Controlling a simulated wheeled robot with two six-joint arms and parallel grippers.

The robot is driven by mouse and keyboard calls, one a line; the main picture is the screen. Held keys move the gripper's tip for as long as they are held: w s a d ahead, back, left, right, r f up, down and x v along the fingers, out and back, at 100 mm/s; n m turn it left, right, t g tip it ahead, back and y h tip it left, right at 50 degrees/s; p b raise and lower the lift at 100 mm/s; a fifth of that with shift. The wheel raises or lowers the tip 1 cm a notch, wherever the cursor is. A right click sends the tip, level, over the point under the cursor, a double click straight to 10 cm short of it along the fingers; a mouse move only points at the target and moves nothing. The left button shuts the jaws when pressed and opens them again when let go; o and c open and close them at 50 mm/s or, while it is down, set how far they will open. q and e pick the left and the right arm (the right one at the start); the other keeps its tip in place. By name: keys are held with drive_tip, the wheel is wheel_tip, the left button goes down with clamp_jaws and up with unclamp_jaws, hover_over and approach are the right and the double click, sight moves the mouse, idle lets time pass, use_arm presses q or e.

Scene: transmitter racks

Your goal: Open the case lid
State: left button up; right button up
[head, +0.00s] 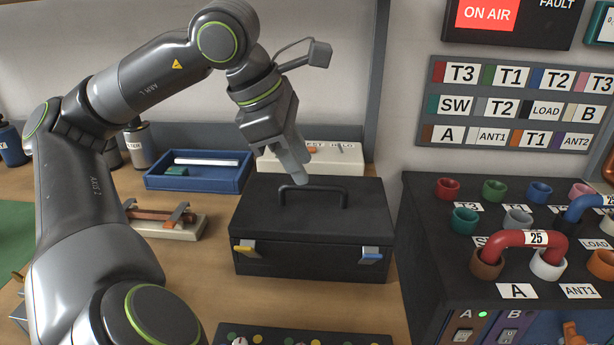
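The black case (310,258) stands on the wooden bench with its lid (345,212) shut. A dark carrying handle (313,190) stands up on the lid. Whether the latches are fastened is hard to tell. My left gripper (293,170) points down above the back of the lid, near the handle. Its fingers overlap in this view, so their gap cannot be judged. I see nothing held. My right gripper is not in view.
A blue tray (198,184) with a white bar and a pale box (345,157) stand behind the case. A device with clamps (165,222) is to its left. The black patch rack (440,235) with coloured sockets stands close on the right. A dark panel (300,338) lies in front.

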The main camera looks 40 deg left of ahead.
sight(307, 188)
use_arm(q)
drive_tip(key=shift+x, duration=1.8)
clamp_jaws()
